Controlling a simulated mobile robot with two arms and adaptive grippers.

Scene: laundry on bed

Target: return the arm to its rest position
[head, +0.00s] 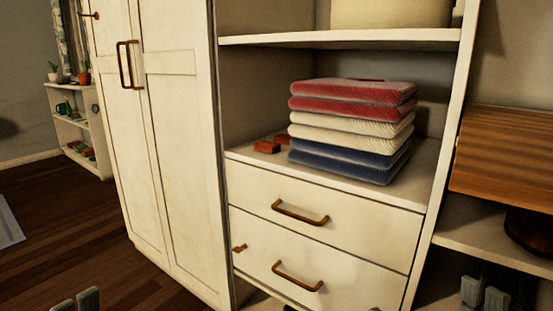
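My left gripper (76,300) shows only its two grey fingertips at the bottom left edge, over the dark wooden floor. The tips stand a little apart with nothing between them. My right gripper (484,293) shows its two grey fingertips at the bottom right, in front of the lower right part of the shelving. They too are a little apart and empty. The rest of both grippers and both arms are out of the frame. A dark grey bit at the bottom edge is too small to identify.
A white wardrobe (178,135) and shelf unit fill the middle. A stack of folded red, cream and blue cloths (352,130) lies on a shelf above two drawers (325,225). A wooden box (505,155) is at right. The floor (70,235) at left is mostly clear.

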